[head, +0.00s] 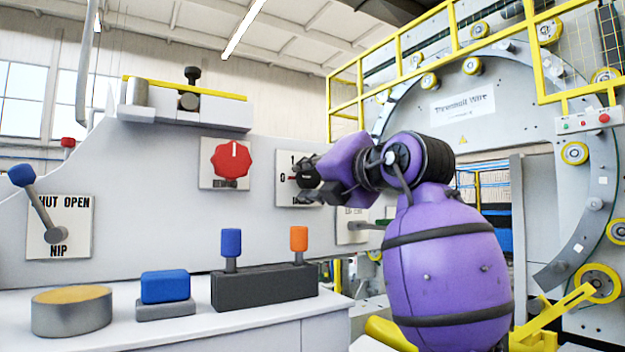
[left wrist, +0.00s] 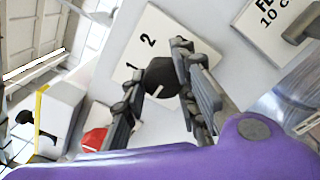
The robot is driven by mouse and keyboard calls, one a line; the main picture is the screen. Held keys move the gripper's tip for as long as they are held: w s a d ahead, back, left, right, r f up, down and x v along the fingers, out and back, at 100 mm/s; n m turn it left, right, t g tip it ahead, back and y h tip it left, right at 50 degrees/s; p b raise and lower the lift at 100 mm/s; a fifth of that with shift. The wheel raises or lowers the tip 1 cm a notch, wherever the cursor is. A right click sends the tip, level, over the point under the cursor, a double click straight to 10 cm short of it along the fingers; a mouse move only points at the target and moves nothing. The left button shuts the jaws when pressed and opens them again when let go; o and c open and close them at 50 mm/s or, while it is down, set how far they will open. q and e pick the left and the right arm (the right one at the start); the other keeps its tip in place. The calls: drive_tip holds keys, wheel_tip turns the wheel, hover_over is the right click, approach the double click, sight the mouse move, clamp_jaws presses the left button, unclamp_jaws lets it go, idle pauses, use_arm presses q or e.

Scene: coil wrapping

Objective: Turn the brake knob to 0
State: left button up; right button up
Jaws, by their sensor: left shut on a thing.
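A white dial plate (head: 285,190) on the grey panel shows the numbers 0 and 1 in the head view. In the left wrist view the plate (left wrist: 150,22) shows 1 and 2. Its black round knob (left wrist: 160,77) has a short white pointer line. My left gripper (head: 309,178) comes from the right and is shut on this knob; in the left wrist view its fingers (left wrist: 158,70) lie on either side of it. The gripper hides most of the knob in the head view, and the plate's lower label is mostly covered. My right gripper is not in view.
A red knob (head: 231,160) is left of the dial. A blue-tipped lever (head: 40,207) sits on a NIP plate at far left. On the ledge are a blue button (head: 165,286) and a dark box (head: 263,288) with blue and orange switches. A large wire ring machine (head: 590,240) stands right.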

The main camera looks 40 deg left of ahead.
use_arm(q)
drive_tip(key=shift+s+r, duration=0.2)
drive_tip(key=shift+r, duration=0.2)
drive_tip(key=o, duration=1)
drive_tip(key=shift+s+f, duration=0.1)
drive_tip(key=shift+f, duration=0.1)
drive_tip(key=shift+d, duration=0.25)
drive_tip(key=v, duration=1.1)
drive_tip(key=shift+d, duration=0.3)
